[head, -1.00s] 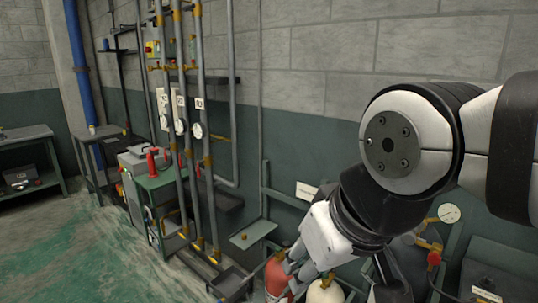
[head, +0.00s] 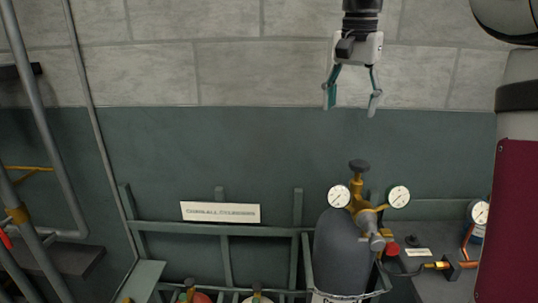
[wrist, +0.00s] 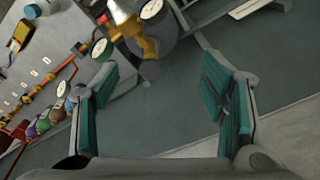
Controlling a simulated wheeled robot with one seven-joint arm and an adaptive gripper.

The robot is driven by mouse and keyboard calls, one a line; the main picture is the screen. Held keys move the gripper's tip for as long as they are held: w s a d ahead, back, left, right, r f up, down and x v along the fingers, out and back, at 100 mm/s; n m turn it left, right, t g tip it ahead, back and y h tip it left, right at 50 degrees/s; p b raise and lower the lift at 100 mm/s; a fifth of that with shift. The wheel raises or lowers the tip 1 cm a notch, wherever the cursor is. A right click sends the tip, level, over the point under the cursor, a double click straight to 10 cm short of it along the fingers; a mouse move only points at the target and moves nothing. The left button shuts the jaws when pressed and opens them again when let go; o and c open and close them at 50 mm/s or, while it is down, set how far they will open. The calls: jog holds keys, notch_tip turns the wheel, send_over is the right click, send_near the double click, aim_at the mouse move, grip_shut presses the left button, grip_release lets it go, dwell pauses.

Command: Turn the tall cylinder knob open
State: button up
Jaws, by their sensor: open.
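The tall grey cylinder (head: 340,250) stands upright in the rack at the lower right of the head view. Its dark knob (head: 359,165) sits on top of a brass valve (head: 357,192), with two round gauges at the sides. My gripper (head: 352,100) hangs above the knob, pointing down, open and empty, clear of it. In the wrist view my open gripper (wrist: 172,100) shows teal pads with floor and wall between them. The brass valve also shows in the wrist view (wrist: 128,28), beyond the fingers at the top.
A green rack (head: 265,229) with a label plate (head: 220,212) runs along the wall. Tops of a red cylinder (head: 195,297) and a pale one show at the bottom edge. A dark bench (head: 440,235) with fittings stands right of the cylinder. The air around my gripper is clear.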

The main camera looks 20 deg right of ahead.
aim_at(360, 163)
jog(key=w+d+f+m+g, duration=0.1)
jog(key=w+d+f+m, duration=0.3)
jog(key=w+d, duration=0.45)
jog(key=shift+y, duration=0.4)
jog(key=f, duration=0.4)
jog(key=s+d+f+p, duration=0.1)
jog(key=f, duration=0.4)
jog(key=s+f+p, duration=0.1)
jog(key=f, duration=0.4)
jog(key=shift+d, duration=0.25)
jog(key=c, duration=1.1)
